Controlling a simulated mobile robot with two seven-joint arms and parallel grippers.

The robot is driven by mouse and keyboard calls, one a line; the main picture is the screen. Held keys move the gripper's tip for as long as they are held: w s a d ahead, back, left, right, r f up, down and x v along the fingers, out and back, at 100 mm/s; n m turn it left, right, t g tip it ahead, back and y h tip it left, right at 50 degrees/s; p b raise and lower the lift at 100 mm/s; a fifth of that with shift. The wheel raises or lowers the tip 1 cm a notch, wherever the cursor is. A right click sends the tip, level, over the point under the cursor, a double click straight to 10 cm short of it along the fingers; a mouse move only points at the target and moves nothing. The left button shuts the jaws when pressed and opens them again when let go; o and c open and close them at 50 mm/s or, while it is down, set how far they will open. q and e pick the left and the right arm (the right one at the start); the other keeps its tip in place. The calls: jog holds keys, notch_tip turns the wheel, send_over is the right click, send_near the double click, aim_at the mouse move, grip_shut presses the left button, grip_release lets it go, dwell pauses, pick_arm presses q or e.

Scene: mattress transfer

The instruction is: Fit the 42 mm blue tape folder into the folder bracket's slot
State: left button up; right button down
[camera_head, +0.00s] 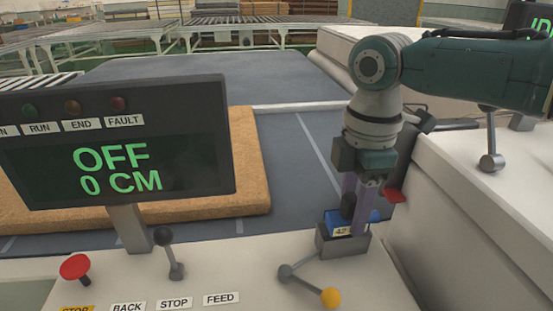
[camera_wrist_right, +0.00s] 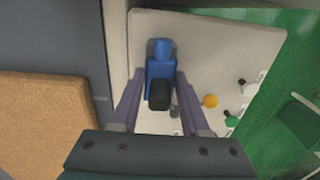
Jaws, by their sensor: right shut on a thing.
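The blue tape folder (camera_head: 335,217) carries a yellow-and-white label reading 42 and a black upright grip. It sits at the grey folder bracket (camera_head: 343,244) on the white console; I cannot tell whether it is fully down in the slot. My right gripper (camera_head: 355,222) points down with its purple fingers shut on the folder, hiding part of it. In the right wrist view the folder (camera_wrist_right: 161,68) and its black grip lie between the fingers (camera_wrist_right: 160,85). My left gripper is not in view.
A lever with a yellow knob (camera_head: 330,297) stands just in front of the bracket. A display reading OFF, 0 CM (camera_head: 115,150) stands at left over a red button (camera_head: 75,267). A tan mattress (camera_head: 250,165) lies behind. A white cabinet (camera_head: 470,220) flanks the right.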

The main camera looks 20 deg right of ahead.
jog(key=shift+f, duration=0.25)
jog(key=shift+c, duration=1.5)
grip_release()
notch_tip(320, 180, up, 10)
